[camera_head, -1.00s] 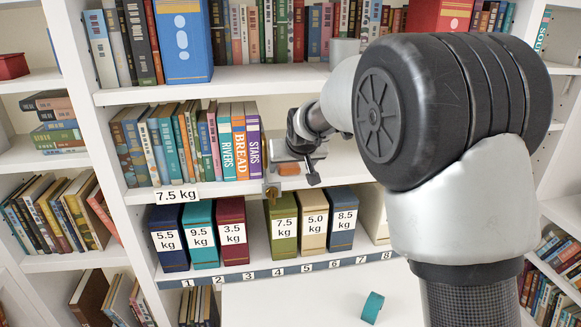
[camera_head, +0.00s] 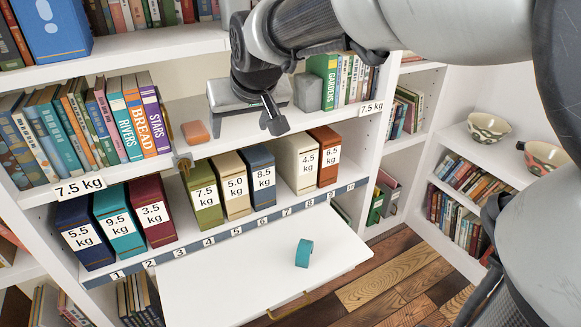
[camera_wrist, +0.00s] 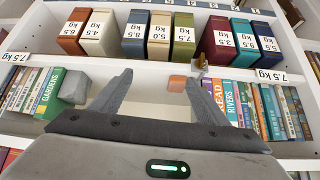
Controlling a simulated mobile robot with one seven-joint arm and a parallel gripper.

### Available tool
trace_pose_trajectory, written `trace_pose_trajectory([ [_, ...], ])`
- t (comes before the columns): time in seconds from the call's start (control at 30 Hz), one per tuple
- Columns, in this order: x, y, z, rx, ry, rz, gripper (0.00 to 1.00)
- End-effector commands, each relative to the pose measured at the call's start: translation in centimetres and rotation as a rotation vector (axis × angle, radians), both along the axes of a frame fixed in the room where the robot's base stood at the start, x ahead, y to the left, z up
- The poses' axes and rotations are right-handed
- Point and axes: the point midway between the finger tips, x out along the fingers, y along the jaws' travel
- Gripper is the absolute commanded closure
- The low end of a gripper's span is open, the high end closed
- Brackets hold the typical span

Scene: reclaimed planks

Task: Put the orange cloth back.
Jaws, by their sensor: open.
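A small orange folded piece (camera_head: 196,132), which looks like the orange cloth, lies near the front edge of the middle shelf, just right of the "STARS" book. It also shows in the wrist view (camera_wrist: 177,82), past my fingertips and toward the right finger. My gripper (camera_head: 268,116) is at the shelf opening, to the right of the orange piece and apart from it. In the wrist view its two fingers (camera_wrist: 160,77) are spread with nothing between them.
A grey block (camera_head: 308,92) stands beside the "GARDENS" book (camera_head: 325,80) at the shelf's right. A brass fitting (camera_head: 184,163) sits at the shelf edge. Weight-labelled binders (camera_head: 205,195) fill the numbered shelf below.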

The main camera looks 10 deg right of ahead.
Motion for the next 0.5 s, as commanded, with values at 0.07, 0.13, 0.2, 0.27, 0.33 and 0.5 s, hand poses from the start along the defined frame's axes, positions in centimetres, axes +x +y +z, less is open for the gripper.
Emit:
trace_pose_trajectory([
  [0.07, -5.4, -3.8, 0.4, -0.001, 0.036, -0.048, 0.31],
  [0.13, -10.0, -6.2, -0.2, -0.006, 0.076, -0.083, 0.31],
  [0.2, -14.1, -8.0, -1.1, -0.014, 0.112, -0.114, 0.31],
  [0.27, -17.2, -9.1, -2.0, -0.021, 0.137, -0.136, 0.31],
  [0.33, -20.1, -10.0, -3.1, -0.028, 0.164, -0.16, 0.31],
  [0.5, -23.7, -10.9, -4.7, -0.039, 0.199, -0.187, 0.31],
])
